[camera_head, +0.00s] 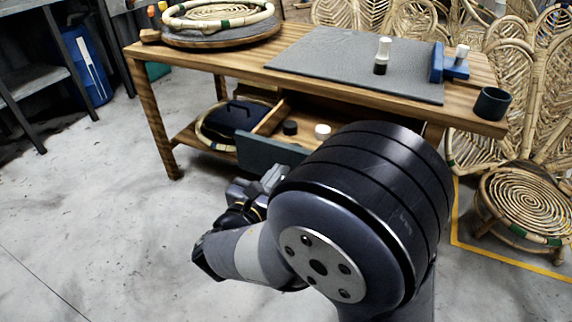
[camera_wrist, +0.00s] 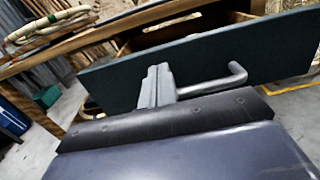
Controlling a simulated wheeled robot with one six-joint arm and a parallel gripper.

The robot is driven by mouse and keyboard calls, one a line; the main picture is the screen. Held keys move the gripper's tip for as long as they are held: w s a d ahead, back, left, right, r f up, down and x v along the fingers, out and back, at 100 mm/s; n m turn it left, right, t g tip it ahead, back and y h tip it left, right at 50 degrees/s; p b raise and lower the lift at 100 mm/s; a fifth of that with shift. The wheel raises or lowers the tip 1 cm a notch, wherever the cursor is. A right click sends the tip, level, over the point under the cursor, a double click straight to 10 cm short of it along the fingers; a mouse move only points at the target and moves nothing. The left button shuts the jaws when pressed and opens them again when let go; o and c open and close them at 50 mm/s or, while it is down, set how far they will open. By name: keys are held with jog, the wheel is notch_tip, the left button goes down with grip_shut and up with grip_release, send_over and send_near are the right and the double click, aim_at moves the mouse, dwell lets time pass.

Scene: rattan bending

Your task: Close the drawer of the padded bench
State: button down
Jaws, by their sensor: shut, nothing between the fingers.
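The wooden bench (camera_head: 215,58) has a grey pad (camera_head: 340,62) on its top. Its drawer (camera_head: 270,121) is pulled out, with the inside visible. The dark green drawer front (camera_head: 262,152) faces my arm; it also fills much of the wrist view (camera_wrist: 110,86). A grey bar handle (camera_wrist: 238,74) stands out from the front. My gripper (camera_wrist: 156,80) is shut and empty, its fingers in front of the panel at the handle's left side. Whether they touch the panel or handle I cannot tell. In the head view my arm hides the drawer's right part.
The drawer holds a black cylinder (camera_head: 290,128) and a white one (camera_head: 322,131). A rattan ring (camera_head: 218,16), a white-topped bottle (camera_head: 383,54), a blue clamp (camera_head: 449,65) and a dark cup (camera_head: 492,104) stand on the bench. Rattan chairs (camera_head: 520,90) crowd the right. The left floor is clear.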

aim_at(291, 152)
jog(key=shift+b+x, duration=0.75)
jog(key=shift+x, duration=1.85)
jog(key=shift+w, duration=0.1)
